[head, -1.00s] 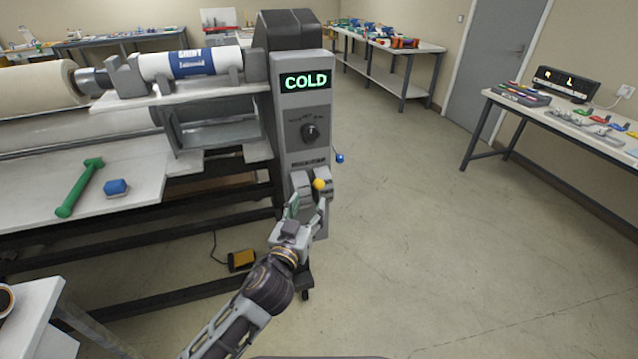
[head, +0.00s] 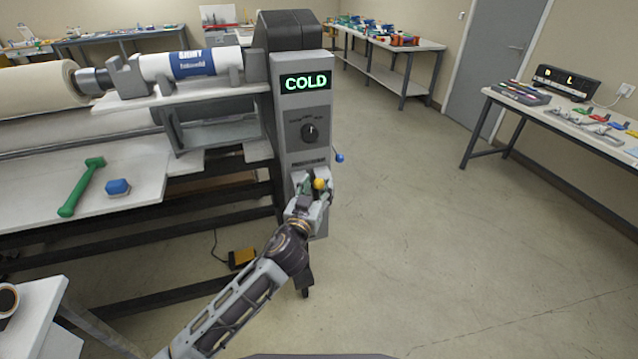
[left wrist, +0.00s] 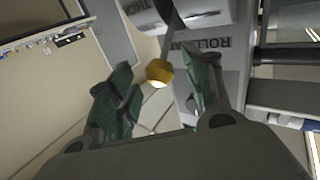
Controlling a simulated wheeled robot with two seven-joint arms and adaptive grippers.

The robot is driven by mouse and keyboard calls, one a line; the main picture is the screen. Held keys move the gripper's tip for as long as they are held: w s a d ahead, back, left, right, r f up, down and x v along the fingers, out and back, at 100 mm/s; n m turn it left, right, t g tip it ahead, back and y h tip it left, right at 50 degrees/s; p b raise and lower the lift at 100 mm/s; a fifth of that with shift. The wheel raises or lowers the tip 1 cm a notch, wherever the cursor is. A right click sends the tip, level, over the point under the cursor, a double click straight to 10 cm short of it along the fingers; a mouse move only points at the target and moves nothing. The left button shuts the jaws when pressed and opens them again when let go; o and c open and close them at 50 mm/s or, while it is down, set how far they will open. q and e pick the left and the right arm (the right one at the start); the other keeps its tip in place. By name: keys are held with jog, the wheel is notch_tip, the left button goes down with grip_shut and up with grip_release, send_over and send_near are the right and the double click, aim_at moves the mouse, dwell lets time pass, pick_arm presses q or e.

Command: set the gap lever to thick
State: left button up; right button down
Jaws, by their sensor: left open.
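The gap lever has a yellow ball knob (head: 319,184) and stands low on the front of the grey control column (head: 294,115). In the left wrist view the yellow knob (left wrist: 158,73) sits at the end of a thin rod, between the fingertips. My left gripper (head: 315,193) is open at the lever, with a green-padded finger on each side of the knob; I cannot tell whether either touches it. The wrist view shows "ROLL" and partly cut-off lettering beginning "THI" on the panel. The lever's exact setting is unclear. My right gripper is out of view.
Above the lever are a black dial (head: 309,132) and a display (head: 306,82) reading COLD. A blue-knobbed lever (head: 339,158) sticks out at the column's right side. A yellow pedal (head: 242,258) lies on the floor at left. The floor to the right is clear.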

pick_arm(q)
jog(key=shift+x, duration=1.05)
